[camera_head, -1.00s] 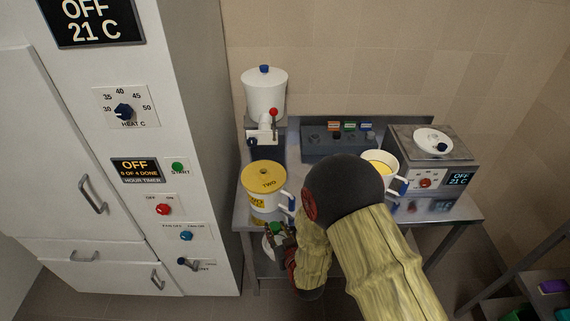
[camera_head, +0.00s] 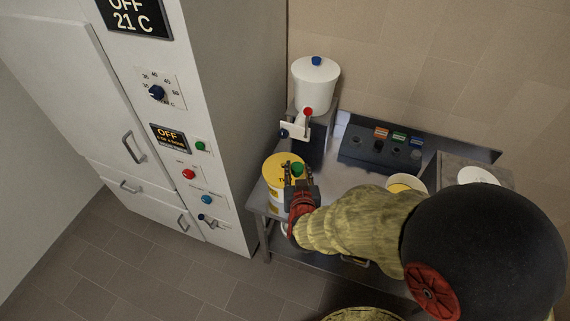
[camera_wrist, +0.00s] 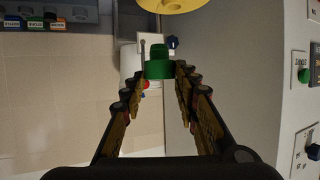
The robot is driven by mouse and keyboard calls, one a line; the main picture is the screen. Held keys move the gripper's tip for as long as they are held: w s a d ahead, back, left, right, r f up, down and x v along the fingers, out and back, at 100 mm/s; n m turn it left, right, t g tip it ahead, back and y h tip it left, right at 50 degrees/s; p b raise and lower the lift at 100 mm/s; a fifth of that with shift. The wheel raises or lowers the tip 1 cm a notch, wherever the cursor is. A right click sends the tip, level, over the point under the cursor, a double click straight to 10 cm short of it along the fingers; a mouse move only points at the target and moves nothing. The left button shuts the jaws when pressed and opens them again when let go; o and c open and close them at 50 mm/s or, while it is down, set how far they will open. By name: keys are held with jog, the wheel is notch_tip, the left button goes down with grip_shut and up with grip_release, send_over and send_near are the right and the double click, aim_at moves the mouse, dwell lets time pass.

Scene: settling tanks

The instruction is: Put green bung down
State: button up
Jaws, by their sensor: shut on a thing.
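The green bung (camera_head: 297,169) is held upright between the fingertips of my gripper (camera_head: 300,188), in front of the yellow-lidded pot in the head view. In the wrist view the bung (camera_wrist: 159,66) sits between both fingertips of my gripper (camera_wrist: 161,75), clear of any surface I can see. The dark rack (camera_head: 364,152) at the back of the steel table has orange, green and blue labels; part of this rack (camera_wrist: 40,20) shows at upper left in the wrist view.
A pot with a yellow lid (camera_head: 276,163) stands at the table's left end. Behind it is a white dispenser (camera_head: 315,90) with a red knob. A tall white cabinet (camera_head: 225,110) stands left of the table (camera_head: 336,192).

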jog(key=w+a+f, duration=0.1)
jog(key=w+f, duration=0.2)
jog(key=w, duration=0.1)
jog(key=w+a+f, duration=0.1)
jog(key=w+f, duration=0.2)
jog(key=w, duration=0.1)
jog(key=w+a+f+b, duration=0.1)
jog(key=w+a+f, duration=0.1)
jog(key=w+f, duration=0.1)
jog(key=shift+w, duration=0.55)
jog(key=shift+w+a+f, duration=0.15)
jog(key=shift+w+f, duration=0.25)
jog(key=shift+f, duration=0.2)
notch_tip(320, 180, down, 3)
jog(key=shift+r, duration=0.1)
jog(key=o, duration=0.5)
jog(key=shift+b, duration=0.3)
jog(key=o, duration=0.5)
jog(key=shift+c, duration=0.2)
